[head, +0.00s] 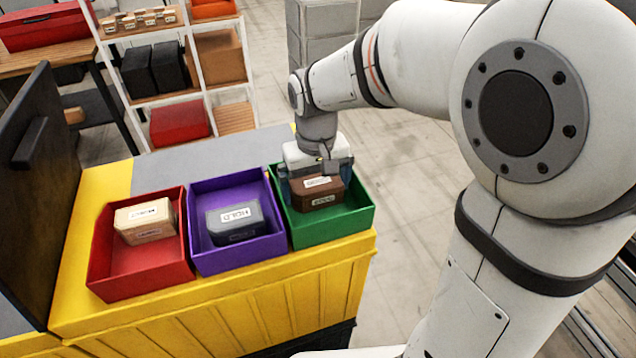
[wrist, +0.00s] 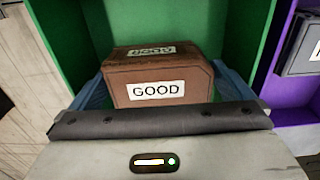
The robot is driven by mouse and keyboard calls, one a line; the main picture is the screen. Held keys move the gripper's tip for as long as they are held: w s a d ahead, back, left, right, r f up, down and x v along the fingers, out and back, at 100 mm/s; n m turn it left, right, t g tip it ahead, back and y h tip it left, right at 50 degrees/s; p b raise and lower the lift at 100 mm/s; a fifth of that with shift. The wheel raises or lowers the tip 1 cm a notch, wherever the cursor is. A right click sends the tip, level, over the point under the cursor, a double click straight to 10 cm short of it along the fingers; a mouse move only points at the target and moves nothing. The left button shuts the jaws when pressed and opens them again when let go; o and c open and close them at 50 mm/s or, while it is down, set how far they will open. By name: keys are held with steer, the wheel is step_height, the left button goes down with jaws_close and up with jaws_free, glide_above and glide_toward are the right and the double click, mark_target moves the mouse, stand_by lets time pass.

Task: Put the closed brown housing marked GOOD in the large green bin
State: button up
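The closed brown housing (head: 318,193) has white labels on its top and side, and GOOD reads clearly in the wrist view (wrist: 158,76). It is within the walls of the green bin (head: 335,228), whose inner wall also shows in the wrist view (wrist: 70,30). My gripper (head: 317,180) points down into this bin. Its blue fingers lie along both sides of the housing in the wrist view (wrist: 158,84) and appear shut on it. I cannot tell whether the housing touches the bin floor; its underside is hidden.
A purple bin (head: 238,258) with a grey HOLD housing (head: 235,220) stands just left of the green bin. A red bin (head: 140,282) with a tan housing (head: 146,221) is further left. All stand on a yellow pallet (head: 290,300). A dark upright panel (head: 38,190) bounds the left.

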mark_target(317, 182)
step_height(317, 182, up, 12)
steer(key=b, duration=0.1)
steer(key=s+d+f+m+t, duration=0.3)
steer(key=s+d+f, duration=0.4)
steer(key=s+d, duration=0.5)
steer(key=shift+s+d+f+t, duration=0.2)
steer(key=shift+s+f+t, duration=0.1)
steer(key=shift+s+f, duration=0.1)
